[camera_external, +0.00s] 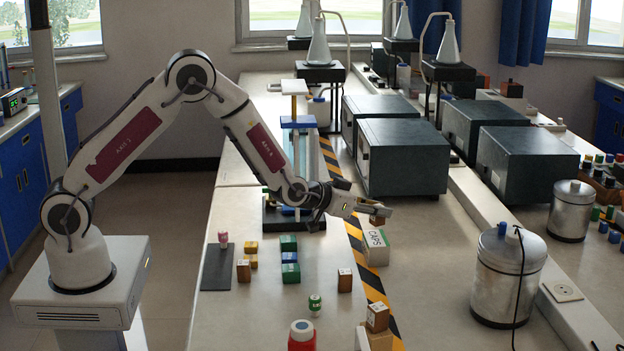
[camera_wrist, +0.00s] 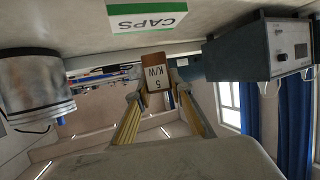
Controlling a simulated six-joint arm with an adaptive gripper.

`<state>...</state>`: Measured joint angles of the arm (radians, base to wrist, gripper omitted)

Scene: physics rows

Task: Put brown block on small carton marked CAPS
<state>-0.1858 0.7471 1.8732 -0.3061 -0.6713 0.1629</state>
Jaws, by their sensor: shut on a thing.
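A brown block (camera_external: 377,221) is held between the fingertips of my gripper (camera_external: 372,209). In the wrist view the brown block (camera_wrist: 158,72) shows a white label face, with a finger of my gripper (camera_wrist: 160,90) on each side. The carton (camera_wrist: 147,17) also shows at the top of the wrist view. In the external view the block is just above the carton's top; whether they touch, I cannot tell.
Another brown block (camera_external: 345,280) stands left of the striped tape, and another (camera_external: 377,317) sits on a box at the front. Green blocks (camera_external: 290,273) are at the left. A metal canister (camera_external: 510,275) and dark boxes (camera_external: 402,157) stand to the right and behind.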

